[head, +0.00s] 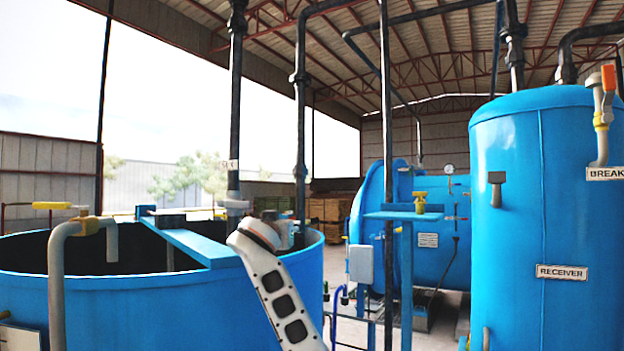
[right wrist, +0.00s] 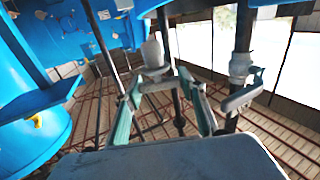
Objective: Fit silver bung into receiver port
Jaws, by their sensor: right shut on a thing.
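The blue receiver tank (head: 545,230) stands at the right of the head view with a "RECEIVER" label. In the right wrist view my right gripper (right wrist: 160,82) is shut on a pale silver-grey piece (right wrist: 152,55), apparently the bung, with a rounded body and a wider disc. No contact with the receiver shows. My left gripper is not in view.
A large open blue vat (head: 170,310) fills the left, with a bent grey pipe (head: 57,280). Dark vertical pipes (head: 300,120) stand near my right wrist. A blue post with a small shelf (head: 403,215) stands between my arm and the receiver. A horizontal blue vessel (head: 450,240) lies behind.

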